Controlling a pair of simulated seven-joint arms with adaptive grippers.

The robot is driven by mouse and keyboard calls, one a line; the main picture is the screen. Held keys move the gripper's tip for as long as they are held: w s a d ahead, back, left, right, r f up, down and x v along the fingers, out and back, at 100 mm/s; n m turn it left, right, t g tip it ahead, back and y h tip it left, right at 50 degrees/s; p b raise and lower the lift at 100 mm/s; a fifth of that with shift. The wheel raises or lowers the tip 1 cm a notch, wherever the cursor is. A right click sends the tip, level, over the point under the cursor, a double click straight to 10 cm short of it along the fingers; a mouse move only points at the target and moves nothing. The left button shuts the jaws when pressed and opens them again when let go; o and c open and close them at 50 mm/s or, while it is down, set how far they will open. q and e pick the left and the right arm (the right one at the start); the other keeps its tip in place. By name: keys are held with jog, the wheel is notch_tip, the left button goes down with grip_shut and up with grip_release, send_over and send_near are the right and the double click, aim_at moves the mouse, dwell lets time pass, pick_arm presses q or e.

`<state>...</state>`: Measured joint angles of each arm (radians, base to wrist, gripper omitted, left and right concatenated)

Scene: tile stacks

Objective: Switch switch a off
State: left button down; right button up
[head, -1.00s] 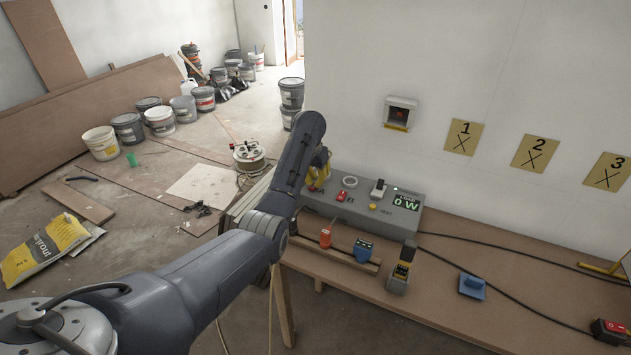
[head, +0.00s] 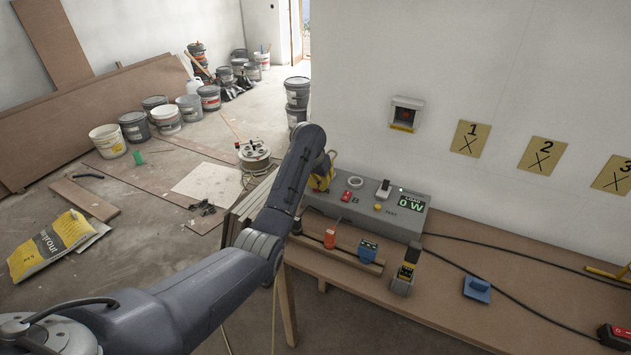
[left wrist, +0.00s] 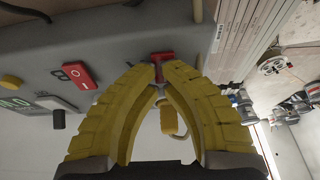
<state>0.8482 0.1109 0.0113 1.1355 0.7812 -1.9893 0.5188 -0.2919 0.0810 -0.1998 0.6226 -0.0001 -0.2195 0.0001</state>
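A grey box (head: 402,230) stands at the back of the workbench with a display reading 0 W. A red switch (head: 346,197) marked B sits on its top; it also shows in the left wrist view (left wrist: 78,75). My left gripper (left wrist: 160,68) has its yellow fingertips drawn close together at another red part (left wrist: 162,58) of the box, left of B in the head view. That part is partly covered by the fingertips, and I see no letter on it. Whether they touch it is unclear. In the head view the gripper (head: 321,180) is partly hidden by my arm. My right gripper is out of view.
A yellow hanging piece (left wrist: 168,116) shows between the fingers. A yellow button (head: 378,208) and a black-and-white knob (head: 384,189) are on the box. Orange (head: 330,238) and blue (head: 367,250) items stand in front. Cables run right across the bench (head: 510,270).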

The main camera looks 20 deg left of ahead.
pick_arm(q)
jog(key=shift+w, duration=0.65)
jog(key=shift+w+f, duration=0.1)
jog(key=shift+f, duration=0.05)
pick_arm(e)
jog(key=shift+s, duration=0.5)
pick_arm(q)
jog(key=shift+d, duration=0.1)
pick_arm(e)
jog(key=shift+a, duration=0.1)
pick_arm(q)
jog(key=shift+w+d+r, duration=0.1)
jog(key=shift+r, duration=0.4)
jog(key=r, duration=0.3)
jog(key=shift+w, duration=0.25)
jog(key=w+v, duration=0.1)
jog(key=v, duration=0.9)
jog(key=shift+r, duration=0.3)
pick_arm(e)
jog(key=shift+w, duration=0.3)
